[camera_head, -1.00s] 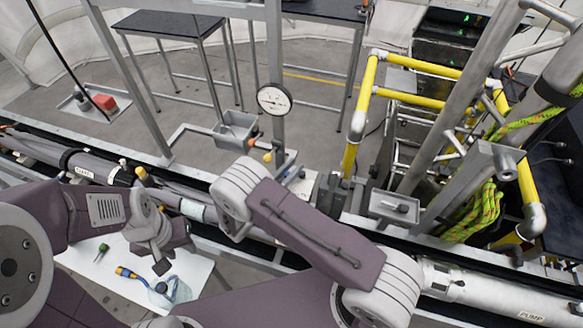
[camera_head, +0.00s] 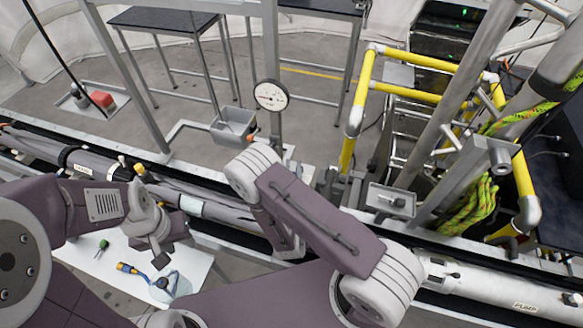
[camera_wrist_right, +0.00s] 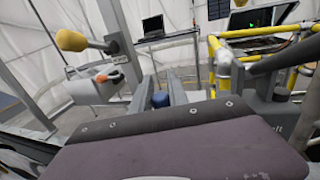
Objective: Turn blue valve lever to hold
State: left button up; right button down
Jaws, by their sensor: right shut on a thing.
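In the right wrist view, a small blue piece (camera_wrist_right: 160,99), seemingly the blue valve lever's end, shows between the two grey fingers of my right gripper (camera_wrist_right: 161,92). The fingers are shut on it. Which way the lever points, and its valve body, are hidden. In the head view my right arm covers my right gripper and the lever. My left gripper (camera_head: 162,261) hangs over the white table at the lower left; whether its jaws are open is unclear.
A white table (camera_head: 100,270) holds a blue-and-yellow tool (camera_head: 130,269) and a green-handled tool (camera_head: 103,244). A grey box (camera_head: 234,126) and round gauge (camera_head: 271,95) stand behind my right arm. Yellow railing (camera_head: 358,105) and a green rope (camera_head: 478,208) are to the right.

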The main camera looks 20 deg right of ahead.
jog(key=shift+s+d+f+n+y+b, duration=0.2)
jog(key=shift+n+y+b, duration=0.3)
jog(key=shift+y, duration=0.3)
jog(key=shift+r, duration=0.1)
jog(key=shift+r, duration=0.1)
